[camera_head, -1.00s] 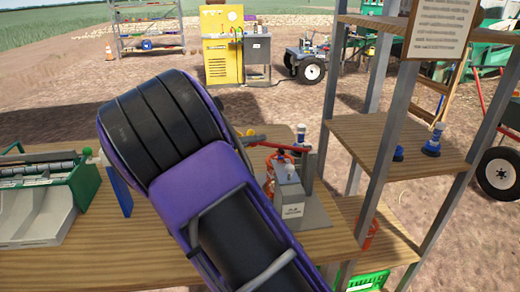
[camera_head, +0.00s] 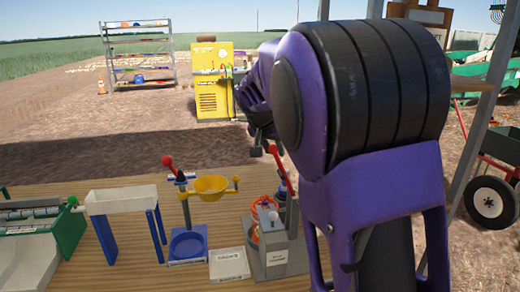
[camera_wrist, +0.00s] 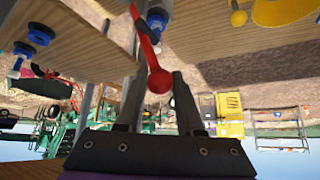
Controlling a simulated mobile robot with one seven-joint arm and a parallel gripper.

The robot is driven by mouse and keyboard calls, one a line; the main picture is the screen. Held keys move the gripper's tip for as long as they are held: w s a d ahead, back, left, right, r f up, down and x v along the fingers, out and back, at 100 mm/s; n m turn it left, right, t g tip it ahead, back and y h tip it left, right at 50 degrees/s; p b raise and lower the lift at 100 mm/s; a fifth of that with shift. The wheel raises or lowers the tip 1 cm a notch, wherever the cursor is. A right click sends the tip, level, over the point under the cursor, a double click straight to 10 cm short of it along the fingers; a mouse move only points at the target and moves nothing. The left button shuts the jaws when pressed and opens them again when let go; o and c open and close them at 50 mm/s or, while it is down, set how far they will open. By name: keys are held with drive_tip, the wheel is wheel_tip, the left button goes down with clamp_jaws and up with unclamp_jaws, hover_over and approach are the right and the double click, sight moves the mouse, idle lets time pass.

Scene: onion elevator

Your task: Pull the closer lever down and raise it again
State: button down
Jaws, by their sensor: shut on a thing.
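The grey closer (camera_head: 285,258) stands on the wooden table, with a labelled front. Its red lever (camera_head: 281,171) rises steeply from the back and leans a little left. My gripper (camera_head: 266,143) is at the lever's upper end and is shut on it. In the wrist view, the lever's red ball knob (camera_wrist: 160,81) lies between the two dark fingers of my gripper (camera_wrist: 157,76). An orange item (camera_head: 253,228) is at the closer's left side, partly hidden. My arm covers the area right of the closer.
A white chute (camera_head: 122,200) on blue legs stands farther left.

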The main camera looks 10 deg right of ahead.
drive_tip(key=d+p, duration=0.1)
drive_tip(key=d+r+y+p, duration=0.1)
drive_tip(key=d, duration=0.1)
drive_tip(key=shift+m, duration=0.3)
drive_tip(key=shift+d+y+p, duration=0.45)
drive_tip(key=shift+d+y, duration=0.05)
drive_tip(key=shift+y, duration=0.1)
drive_tip(key=shift+f, duration=0.1)
drive_tip(key=c, duration=0.5)
unclamp_jaws()
drive_tip(key=shift+c, duration=0.2)
drive_tip(key=shift+s+r, duration=0.15)
drive_tip(key=shift+r, duration=0.3)
drive_tip(key=v, duration=1.6)
drive_tip(key=shift+s+r+p, duration=0.2)
drive_tip(key=shift+r+p, duration=0.05)
drive_tip(key=shift+p, duration=0.15)
